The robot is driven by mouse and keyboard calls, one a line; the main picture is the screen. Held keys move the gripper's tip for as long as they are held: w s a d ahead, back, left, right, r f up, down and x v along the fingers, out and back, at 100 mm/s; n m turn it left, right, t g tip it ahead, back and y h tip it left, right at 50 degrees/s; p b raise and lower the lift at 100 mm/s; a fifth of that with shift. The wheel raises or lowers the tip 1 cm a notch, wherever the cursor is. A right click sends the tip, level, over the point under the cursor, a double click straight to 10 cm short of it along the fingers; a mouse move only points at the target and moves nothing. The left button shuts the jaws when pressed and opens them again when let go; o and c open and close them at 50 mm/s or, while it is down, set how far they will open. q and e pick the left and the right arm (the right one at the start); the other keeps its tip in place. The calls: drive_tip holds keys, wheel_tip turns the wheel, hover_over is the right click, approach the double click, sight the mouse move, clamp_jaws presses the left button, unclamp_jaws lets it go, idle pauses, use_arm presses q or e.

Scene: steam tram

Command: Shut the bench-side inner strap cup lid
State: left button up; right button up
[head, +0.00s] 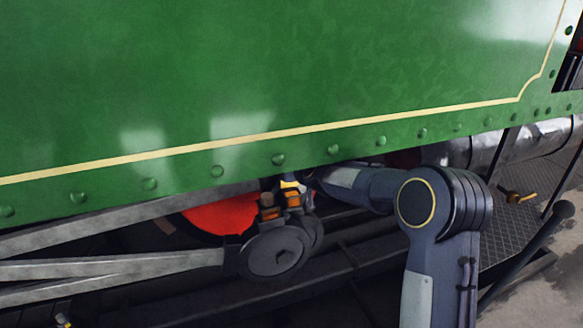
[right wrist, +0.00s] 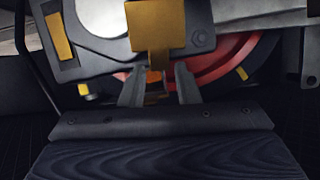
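Two small orange-brass cups, the left one (head: 270,212) and the right one (head: 292,200), sit side by side on top of the round grey strap (head: 275,252) under the green panel. A yellow flap, apparently a lid (head: 289,184), stands up at the right cup. I cannot tell which cup is the bench-side inner one. My right gripper (right wrist: 160,70) is open, with its two fingers apart. In the right wrist view, a brass plate (right wrist: 156,28) hangs just beyond and above the fingertips, and an orange piece (right wrist: 154,77) shows between them. Contact is unclear. My left gripper is out of view.
The green riveted side panel (head: 250,80) overhangs the cups closely. Grey rods (head: 110,265) run left from the strap. A red wheel part (head: 222,215) lies behind it. A chequered step plate (head: 515,215) is at right, with open floor at the lower right.

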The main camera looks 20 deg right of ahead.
drive_tip(key=shift+c, duration=0.3)
clamp_jaws()
drive_tip(key=shift+s+f+t+b, duration=0.4)
drive_tip(key=shift+s+t, duration=0.35)
drive_tip(key=shift+t, duration=0.4)
drive_tip(key=shift+s+f+t+b, duration=0.25)
drive_tip(key=shift+s+t+b, duration=0.35)
drive_tip(key=shift+t, duration=0.6)
drive_tip(key=shift+s+f+t+b, duration=0.35)
drive_tip(key=shift+s+t, duration=0.5)
drive_tip(key=shift+t, duration=0.3)
